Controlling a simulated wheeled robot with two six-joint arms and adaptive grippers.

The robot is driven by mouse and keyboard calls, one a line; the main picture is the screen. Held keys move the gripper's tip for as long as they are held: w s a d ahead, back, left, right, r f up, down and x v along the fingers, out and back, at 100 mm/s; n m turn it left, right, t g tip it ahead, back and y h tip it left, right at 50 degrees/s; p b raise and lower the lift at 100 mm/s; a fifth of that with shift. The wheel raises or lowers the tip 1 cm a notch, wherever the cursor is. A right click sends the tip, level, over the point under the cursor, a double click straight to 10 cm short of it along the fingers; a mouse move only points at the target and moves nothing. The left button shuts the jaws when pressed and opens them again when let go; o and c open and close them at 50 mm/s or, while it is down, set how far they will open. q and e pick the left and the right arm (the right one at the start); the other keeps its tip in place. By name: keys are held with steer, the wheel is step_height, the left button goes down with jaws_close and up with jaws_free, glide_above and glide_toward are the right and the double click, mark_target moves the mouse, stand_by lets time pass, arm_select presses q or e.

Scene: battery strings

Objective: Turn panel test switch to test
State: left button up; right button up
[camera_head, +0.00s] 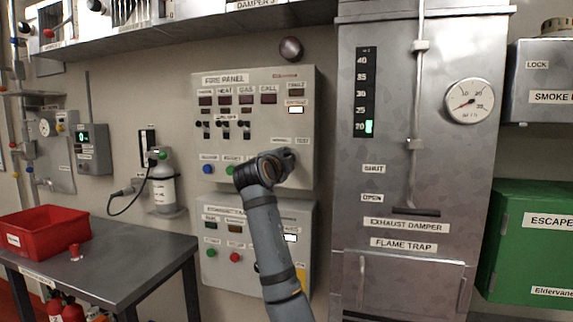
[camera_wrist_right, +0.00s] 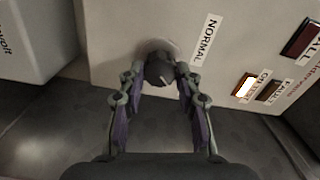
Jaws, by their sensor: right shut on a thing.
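The grey fire panel (camera_head: 258,118) hangs on the wall in the middle of the head view. Its test switch is hidden there behind my right gripper (camera_head: 288,160), below small labels, one reading TEST (camera_head: 302,140). In the right wrist view the switch is a dark round knob (camera_wrist_right: 158,72) with a short pale mark. The fingers of my right gripper (camera_wrist_right: 160,80) are closed on it from both sides. A NORMAL label (camera_wrist_right: 206,40) is beside the knob; the TEST label is not seen in this view. My left gripper is not in view.
A second control panel (camera_head: 222,262) sits just below the fire panel. The exhaust damper duct (camera_head: 400,90) stands close on the right. A grey table (camera_head: 120,262) with a red bin (camera_head: 45,232) and a gas cylinder (camera_head: 163,190) are to the left.

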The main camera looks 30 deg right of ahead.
steer(key=shift+r, duration=0.25)
steer(key=o, duration=1.1)
steer(key=shift+w+f, duration=0.25)
steer(key=shift+w, duration=0.05)
steer(key=shift+o, duration=0.2)
steer(key=shift+s, duration=0.1)
steer(key=v, duration=1.2)
